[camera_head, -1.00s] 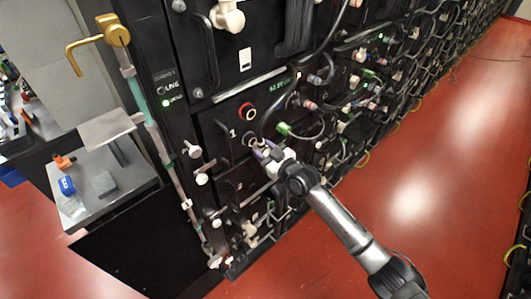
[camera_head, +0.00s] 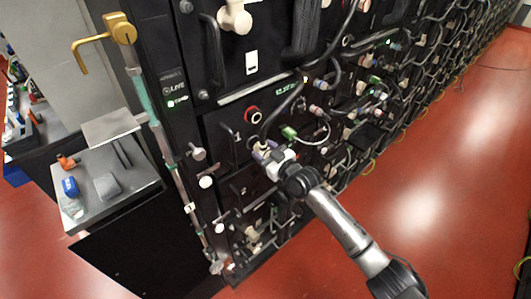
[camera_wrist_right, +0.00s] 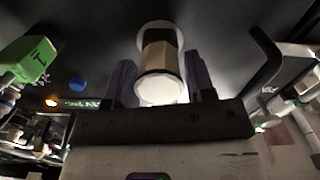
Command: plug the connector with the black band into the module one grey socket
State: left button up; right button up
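The connector with the black band (camera_wrist_right: 160,75) shows in the right wrist view as a tan cylinder with a white end facing me. Its dark band lies by the pale grey socket ring (camera_wrist_right: 153,27), and it is lined up with the ring. I cannot tell how deep it sits. My right gripper (camera_wrist_right: 160,80) has a dark finger on each side of the connector, closed about it. In the head view my right gripper (camera_head: 264,153) is at the grey socket (camera_head: 262,146), below a red-ringed socket (camera_head: 254,116) on module one. My left gripper is out of view.
A green connector (camera_head: 289,132) and black cables hang close right of my right gripper. A black handle (camera_head: 229,134) stands left of the sockets. A grey side table (camera_head: 130,185) holds a blue and an orange item. Red floor is free at right.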

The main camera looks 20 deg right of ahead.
jog(key=o, duration=0.3)
jog(key=shift+s+d, duration=0.1)
jog(key=shift+s, duration=0.1)
jog(key=p+v, duration=0.2)
jog(key=v, duration=1.1)
jog(key=shift+s+d, duration=0.1)
jog(key=shift+s, duration=0.1)
